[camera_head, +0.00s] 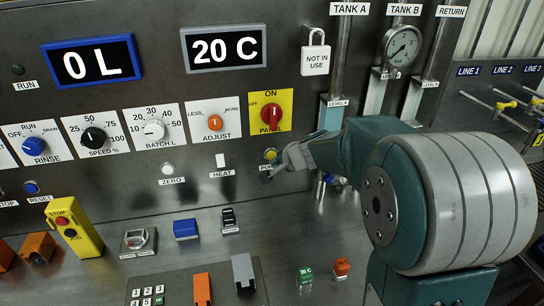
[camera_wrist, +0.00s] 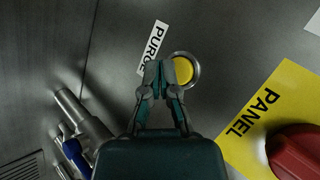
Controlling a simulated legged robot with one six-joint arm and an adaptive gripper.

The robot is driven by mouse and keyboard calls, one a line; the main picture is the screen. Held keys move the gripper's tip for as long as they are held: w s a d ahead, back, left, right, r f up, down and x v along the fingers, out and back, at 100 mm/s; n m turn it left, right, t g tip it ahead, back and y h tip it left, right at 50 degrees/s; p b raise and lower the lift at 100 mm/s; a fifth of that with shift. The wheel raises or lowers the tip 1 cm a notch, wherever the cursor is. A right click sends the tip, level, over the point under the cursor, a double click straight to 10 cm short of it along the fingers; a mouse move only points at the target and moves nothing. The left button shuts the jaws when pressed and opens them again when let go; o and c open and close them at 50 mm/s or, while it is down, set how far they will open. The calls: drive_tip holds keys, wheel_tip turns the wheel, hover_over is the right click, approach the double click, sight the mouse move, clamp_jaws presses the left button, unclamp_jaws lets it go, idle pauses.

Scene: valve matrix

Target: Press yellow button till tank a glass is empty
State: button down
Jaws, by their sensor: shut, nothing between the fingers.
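The yellow button (camera_head: 270,154) sits on the steel panel, left of my arm. In the wrist view it is a yellow disc in a metal ring (camera_wrist: 184,70), beside the PURGE label (camera_wrist: 152,47). My gripper (camera_head: 269,172) is shut and empty at the button. In the wrist view its fingertips (camera_wrist: 161,68) overlap the button's left edge; I cannot tell whether they touch it. The tank A glass (camera_head: 331,116), marked LEVEL A, stands below the TANK A pipe and shows blue in it; its lower part is partly hidden by my arm.
The red PANEL knob (camera_head: 271,115) on its yellow plate is just above the button. Blue-handled valves (camera_wrist: 75,155) stick out at lower left in the wrist view. A display reads 0 L (camera_head: 92,63).

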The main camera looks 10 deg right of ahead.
drive_tip(key=shift+w, duration=0.15)
drive_tip(key=shift+w+r, duration=0.1)
drive_tip(key=shift+w, duration=0.15)
drive_tip(key=shift+w, duration=0.45)
idle(1.0)
drive_tip(key=shift+s, duration=0.9)
drive_tip(key=s, duration=0.5)
idle(0.3)
idle(0.5)
